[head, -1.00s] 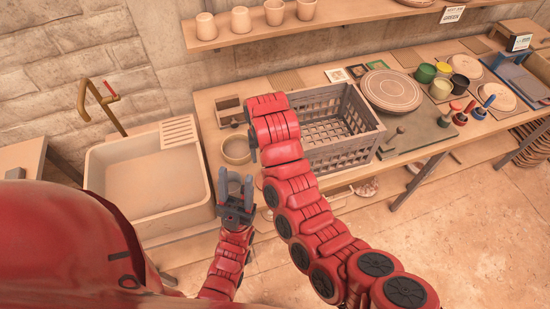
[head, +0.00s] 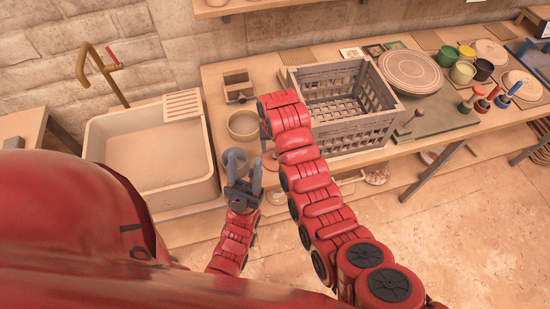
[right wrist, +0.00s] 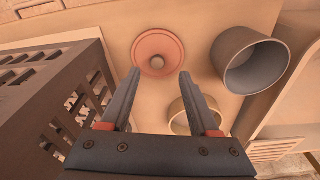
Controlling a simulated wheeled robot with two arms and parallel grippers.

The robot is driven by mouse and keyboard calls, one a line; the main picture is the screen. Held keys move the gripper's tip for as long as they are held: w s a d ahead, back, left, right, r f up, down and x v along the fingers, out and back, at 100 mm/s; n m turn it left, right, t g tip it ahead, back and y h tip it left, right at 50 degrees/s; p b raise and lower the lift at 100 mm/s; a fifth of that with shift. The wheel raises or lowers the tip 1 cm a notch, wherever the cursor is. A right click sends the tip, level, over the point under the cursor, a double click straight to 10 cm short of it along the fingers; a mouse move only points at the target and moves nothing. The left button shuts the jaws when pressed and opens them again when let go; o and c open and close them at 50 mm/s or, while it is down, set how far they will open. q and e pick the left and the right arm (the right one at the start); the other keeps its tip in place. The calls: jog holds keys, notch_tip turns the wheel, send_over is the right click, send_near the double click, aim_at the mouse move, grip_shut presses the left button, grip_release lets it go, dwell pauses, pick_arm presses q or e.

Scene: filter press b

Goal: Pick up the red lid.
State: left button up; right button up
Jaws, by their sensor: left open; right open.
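The red lid (right wrist: 158,44), a round disc with a pale knob, lies on the worktop in the right wrist view. It is ahead of my open, empty right gripper (right wrist: 160,74), whose fingertips frame its near edge in the picture. I cannot tell the remaining gap. My left gripper (head: 243,172) is open and empty in the head view, in front of the grey pot and near the worktop's front edge.
The dark slatted crate (head: 352,138) stands right of my right arm; it is at left in the wrist view. The grey pot (right wrist: 250,62) and a beige bowl (right wrist: 181,117) are close to the lid. A sink (head: 150,160) is left. Paint cups and stamps fill the far right.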

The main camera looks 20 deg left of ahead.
jog(key=shift+w+f+p, duration=0.1)
jog(key=shift+f+p, duration=0.1)
jog(key=shift+p, duration=0.1)
jog(key=f, duration=0.1)
jog(key=f+p, duration=0.1)
jog(key=p, duration=0.1)
jog(key=shift+w+d+f, duration=0.1)
jog(key=shift+w+f, duration=0.15)
jog(key=shift+f, duration=0.8)
jog(key=shift+w+f+p, duration=0.15)
jog(key=shift+f+p, duration=0.15)
jog(key=shift+f, duration=0.1)
grip_shut()
